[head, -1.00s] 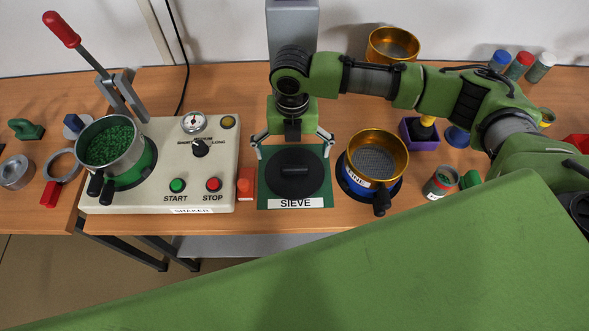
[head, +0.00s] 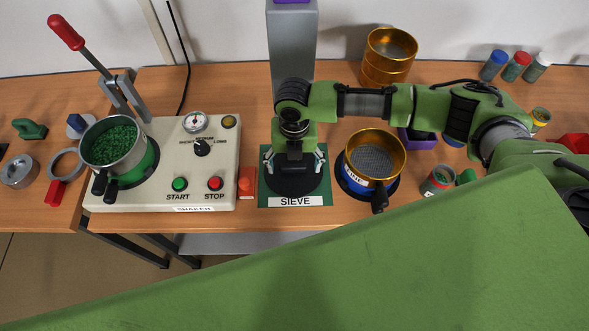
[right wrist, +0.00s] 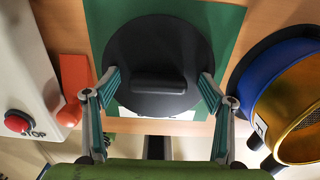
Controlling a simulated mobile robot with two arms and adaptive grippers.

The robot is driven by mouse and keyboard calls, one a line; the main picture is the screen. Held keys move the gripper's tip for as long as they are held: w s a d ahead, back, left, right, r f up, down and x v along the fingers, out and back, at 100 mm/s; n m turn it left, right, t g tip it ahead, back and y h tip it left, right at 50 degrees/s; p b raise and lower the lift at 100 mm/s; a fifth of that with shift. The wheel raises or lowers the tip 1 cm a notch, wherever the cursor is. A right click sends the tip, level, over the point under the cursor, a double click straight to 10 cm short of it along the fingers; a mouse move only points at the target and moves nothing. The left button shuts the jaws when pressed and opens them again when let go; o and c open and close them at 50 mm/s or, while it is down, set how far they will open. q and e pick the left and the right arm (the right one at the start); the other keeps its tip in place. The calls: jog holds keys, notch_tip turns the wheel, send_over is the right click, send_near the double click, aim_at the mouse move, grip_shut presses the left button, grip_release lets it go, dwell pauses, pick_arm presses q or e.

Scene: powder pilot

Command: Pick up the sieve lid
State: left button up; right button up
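The sieve lid (head: 296,189) is a flat black disc lying on the green mat (head: 265,196) labelled SIEVE. Its raised bar handle (right wrist: 158,86) shows in the right wrist view, lying left to right across the disc. My right gripper (head: 294,160) is open and points down over the lid, hiding part of it in the head view. In the right wrist view its fingertips (right wrist: 160,76) are wide apart, one on each side of the handle near the disc's left and right edges. My left gripper is not in view.
Close on the right is a gold sieve (head: 374,140) with a handle, on a blue base (head: 351,176). A grey column (head: 292,50) rises behind the mat.

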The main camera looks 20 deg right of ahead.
aim_at(297, 167)
jog(key=shift+s+f, duration=0.2)
jog(key=shift+s, duration=0.05)
jog(key=c, duration=0.4)
jog(key=shift+s+f, duration=0.15)
jog(key=shift+c, duration=0.4)
jog(key=shift+r+b, duration=0.4)
jog(key=shift+r, duration=0.05)
jog(key=c, duration=0.4)
notch_tip(297, 167, up, 3)
jog(key=shift+d+f, duration=0.1)
jog(key=shift+d, duration=0.05)
jog(key=shift+c, duration=0.9)
jog(key=s+d+r+b, duration=0.2)
jog(key=s+d+r, duration=0.1)
jog(key=s+r, duration=0.6)
jog(key=s, duration=0.4)
jog(key=shift+r, duration=0.3)
